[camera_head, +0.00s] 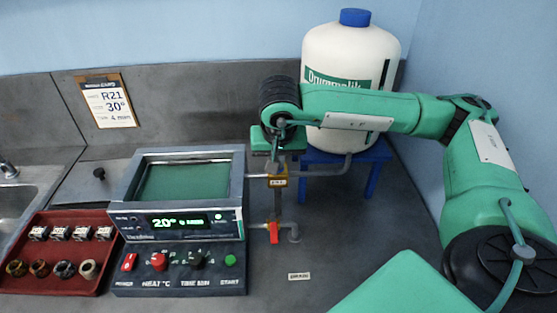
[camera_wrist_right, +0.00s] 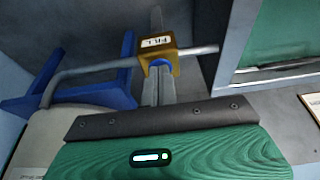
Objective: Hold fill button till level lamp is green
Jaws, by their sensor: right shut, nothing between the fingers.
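The yellow fill box (camera_head: 278,181) sits on a pipe between the bath and the white tank. In the right wrist view the same box (camera_wrist_right: 158,49) bears a FILL label, with a blue button (camera_wrist_right: 157,64) on its near face. My right gripper (camera_head: 279,165) is shut and empty. In the wrist view its fingertips (camera_wrist_right: 158,75) are at the blue button and seem to touch it; whether it is pressed in I cannot tell. My left gripper is out of view.
The white tank (camera_head: 348,50) stands on a blue stand (camera_head: 378,165). A red-handled valve (camera_head: 274,233) is below the fill box. A control strip with a green start button (camera_head: 231,259) lies in front. A red tray (camera_head: 55,285) of small parts is at left.

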